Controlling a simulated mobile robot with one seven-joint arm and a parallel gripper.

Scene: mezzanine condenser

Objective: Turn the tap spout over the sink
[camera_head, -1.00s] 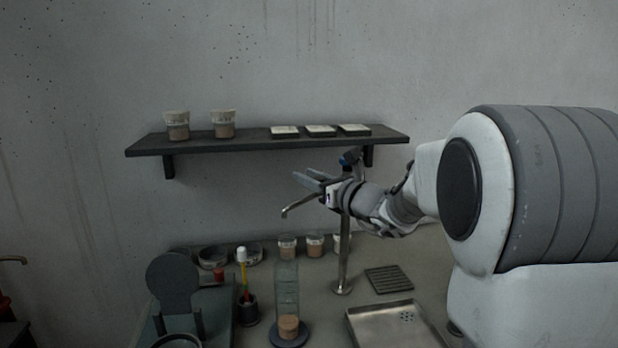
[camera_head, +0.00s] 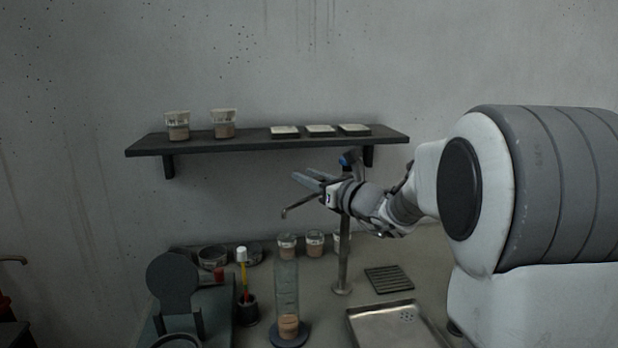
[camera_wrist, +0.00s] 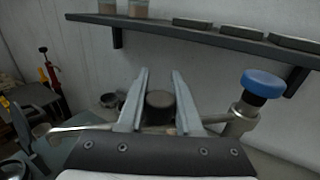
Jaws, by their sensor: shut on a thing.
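The tap (camera_head: 343,262) is a slim metal post on the counter with a blue cap (camera_head: 347,159) at its top. Its spout (camera_head: 292,209) reaches left, bent down at the tip, away from the metal sink (camera_head: 352,322) at lower right. My gripper (camera_head: 308,179) is at the spout, left of the post, and is shut on it. In the wrist view, the spout (camera_wrist: 85,127) shows on both sides of my fingers (camera_wrist: 160,98), and the blue cap (camera_wrist: 262,83) is to their right. The grip contact is partly hidden.
A wall shelf (camera_head: 250,145) with two jars and three flat dishes hangs just above my gripper. A tall glass cylinder (camera_head: 286,290) stands on the counter below the spout. Several cups stand behind it, and a slotted drain mat (camera_head: 388,279) lies right of the tap post.

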